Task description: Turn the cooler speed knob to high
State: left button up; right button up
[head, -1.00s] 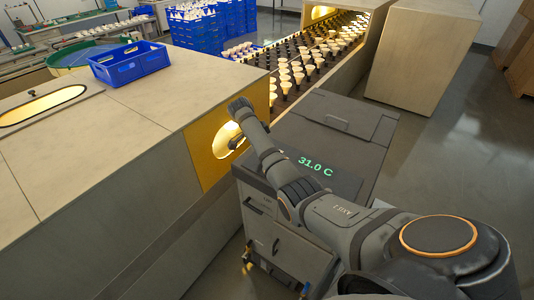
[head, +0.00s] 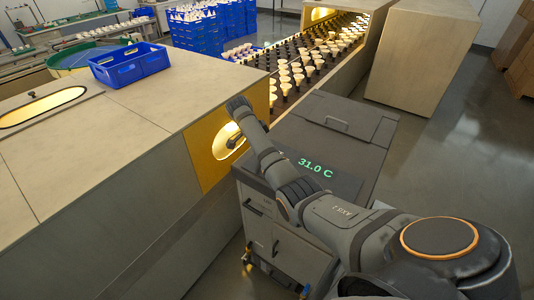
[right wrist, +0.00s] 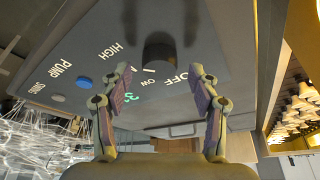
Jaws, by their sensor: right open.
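The cooler (head: 330,140) is a dark grey box with a green 31.0 C readout, in the middle of the head view. In the right wrist view its panel (right wrist: 200,50) carries a dark round speed knob (right wrist: 160,48) with HIGH, LOW and OFF lettering around it. Which setting the knob points to is not clear. My right gripper (right wrist: 161,84) is open, its two padded fingers apart with the knob ahead between them; no contact shows. In the head view my right arm reaches over the cooler and its fingers cannot be made out. My left gripper is in neither view.
On the panel, a blue button (right wrist: 84,82) and a grey button (right wrist: 57,98) sit near the PUMP lettering. A long cabinet with a yellow lit end opening (head: 203,160) stands left of the cooler. A conveyor (head: 285,118) of bulbs runs behind. Open floor (head: 470,150) lies right.

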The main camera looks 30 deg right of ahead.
jog(key=v, duration=0.6)
jog(key=shift+r, duration=0.3)
jog(key=shift+a, duration=0.1)
